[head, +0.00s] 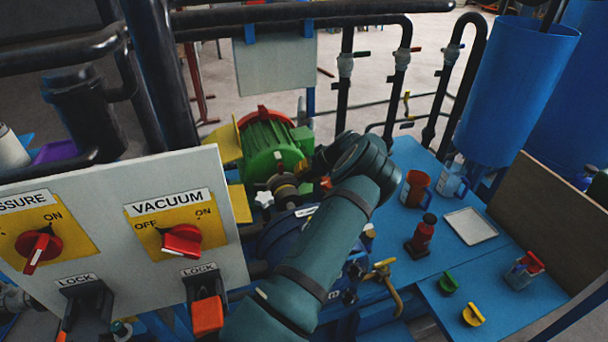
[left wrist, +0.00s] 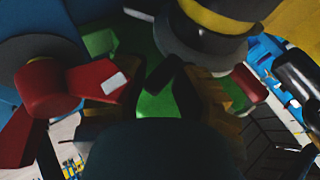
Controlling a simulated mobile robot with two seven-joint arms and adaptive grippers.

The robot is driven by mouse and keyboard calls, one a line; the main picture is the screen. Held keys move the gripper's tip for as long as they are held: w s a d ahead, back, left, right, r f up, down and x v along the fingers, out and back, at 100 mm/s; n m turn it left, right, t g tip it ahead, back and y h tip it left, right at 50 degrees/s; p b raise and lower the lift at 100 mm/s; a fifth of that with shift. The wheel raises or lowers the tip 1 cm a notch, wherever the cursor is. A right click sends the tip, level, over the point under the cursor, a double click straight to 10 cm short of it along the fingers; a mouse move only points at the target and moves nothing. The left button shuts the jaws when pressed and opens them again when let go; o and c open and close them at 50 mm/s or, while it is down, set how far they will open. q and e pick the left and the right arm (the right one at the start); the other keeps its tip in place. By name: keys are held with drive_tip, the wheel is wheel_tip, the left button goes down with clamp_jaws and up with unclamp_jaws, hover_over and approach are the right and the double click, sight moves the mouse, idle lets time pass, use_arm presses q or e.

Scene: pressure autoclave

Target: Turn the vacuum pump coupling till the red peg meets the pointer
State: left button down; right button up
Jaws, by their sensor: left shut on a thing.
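The vacuum pump coupling (head: 284,186) is a brownish, dark-ringed part in front of the green motor (head: 266,145) in the head view. My left gripper (head: 318,162) reaches it from the right, with its arm crossing in front of the pump. In the left wrist view the fingers of my left gripper (left wrist: 158,110) are shut on the coupling, with the green motor behind; the held part is mostly hidden. A small red piece (head: 326,182) shows beside the coupling. I cannot tell for sure which red part is the peg, and I cannot make out the pointer. My right gripper is not in view.
A panel (head: 120,185) with red pressure and vacuum switches stands at the left. Black pipes (head: 290,12) run above. A red-winged part (left wrist: 95,82) is close in the left wrist view.

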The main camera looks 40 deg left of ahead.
use_arm(q)
drive_tip(key=shift+s+d+f, duration=0.1)
drive_tip(key=shift+s+f, duration=0.2)
drive_tip(key=shift+f, duration=0.3)
drive_tip(key=c, duration=0.9)
unclamp_jaws()
drive_tip(key=shift+c, duration=0.2)
drive_tip(key=v, duration=1.3)
drive_tip(key=shift+w+a, duration=0.25)
drive_tip(key=shift+r, duration=0.1)
